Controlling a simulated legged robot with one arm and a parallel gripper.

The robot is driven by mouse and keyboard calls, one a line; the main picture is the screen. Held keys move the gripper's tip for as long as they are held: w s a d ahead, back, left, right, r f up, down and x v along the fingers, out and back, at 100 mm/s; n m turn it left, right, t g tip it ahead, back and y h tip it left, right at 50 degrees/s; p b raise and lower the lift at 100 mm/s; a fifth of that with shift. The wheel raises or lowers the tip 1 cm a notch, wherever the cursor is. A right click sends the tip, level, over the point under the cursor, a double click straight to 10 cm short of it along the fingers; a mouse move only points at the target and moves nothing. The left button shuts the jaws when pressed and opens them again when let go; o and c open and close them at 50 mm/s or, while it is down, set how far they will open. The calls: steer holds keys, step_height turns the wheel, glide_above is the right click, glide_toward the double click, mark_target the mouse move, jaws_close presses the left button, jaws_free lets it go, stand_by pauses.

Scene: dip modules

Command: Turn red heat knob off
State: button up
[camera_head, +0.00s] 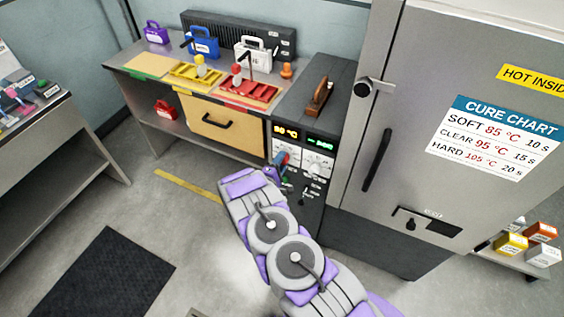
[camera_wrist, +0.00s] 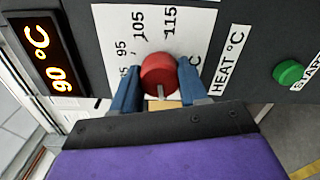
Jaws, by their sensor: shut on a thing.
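The red heat knob (camera_wrist: 159,74) sits on a white dial plate (camera_wrist: 112,22) marked 95, 105 and 115, beside a "HEAT °C" label (camera_wrist: 228,62). My gripper (camera_wrist: 160,86) has its blue fingers on both sides of the knob and is shut on it in the wrist view. A pale pointer mark shows on the knob's edge toward my gripper. An orange display (camera_wrist: 55,58) beside the dial reads 90 °C. In the head view my gripper (camera_head: 281,160) is at the front of the dark control unit (camera_head: 340,82), and my arm hides part of its panel.
A green start button (camera_wrist: 288,72) is right of the heat label in the wrist view. A large grey oven (camera_head: 420,60) with a cure chart (camera_head: 495,140) stands right of the control unit. A bench (camera_head: 140,68) with coloured trays and cases stands to the left. The floor left of my arm is open.

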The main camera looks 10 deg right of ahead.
steer(key=shift+w+a+n, duration=0.15)
steer(key=shift+a+n, duration=0.15)
steer(key=shift+a, duration=0.05)
steer(key=o, duration=0.9)
steer(key=shift+w+f, duration=0.15)
steer(key=shift+f, duration=0.05)
steer(key=shift+o, duration=0.8)
steer(key=shift+r, duration=0.1)
steer(key=shift+d, duration=0.1)
steer(key=p+v, duration=0.2)
steer(key=v, duration=1.5)
steer(key=shift+s+a, duration=0.2)
steer(key=shift+s, duration=0.05)
